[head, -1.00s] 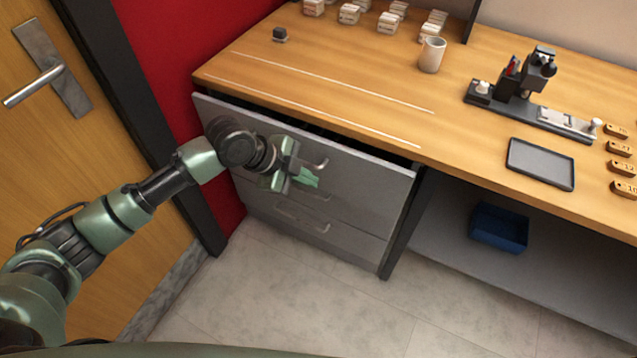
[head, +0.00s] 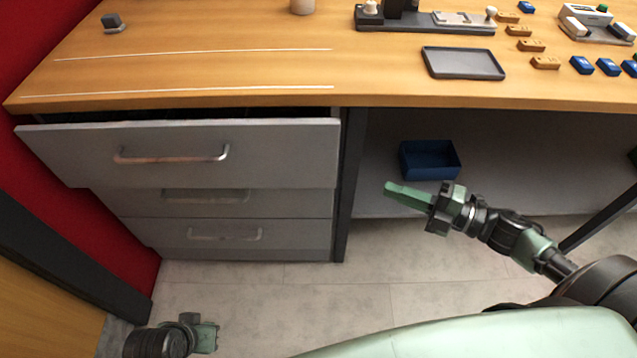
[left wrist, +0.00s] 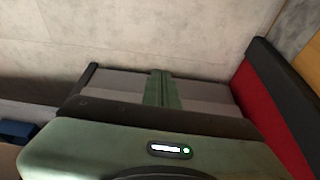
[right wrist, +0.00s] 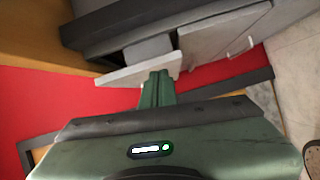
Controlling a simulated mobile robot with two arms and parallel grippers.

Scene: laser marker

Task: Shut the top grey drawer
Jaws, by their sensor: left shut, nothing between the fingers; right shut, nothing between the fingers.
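The top grey drawer (head: 180,138) is partly open in the head view. Its front stands out past the drawers below, and a dark gap shows under the desk top. Its bar handle (head: 172,157) is free. My right gripper (head: 388,188) is shut and empty, right of the drawer unit and pointing left. In the right wrist view its fingers (right wrist: 158,76) overlap the pulled-out drawer front (right wrist: 135,73); I cannot tell the distance. My left gripper (head: 215,338) is low at the bottom left, clear of the drawers. Its fingers (left wrist: 161,76) are together in the left wrist view.
The middle drawer (head: 245,203) and bottom drawer (head: 290,236) look shut. A dark desk leg (head: 349,180) stands right of the unit. A blue bin (head: 430,160) sits under the desk. A red wall (head: 85,205) is at the left. Bare floor (head: 300,290) lies in front.

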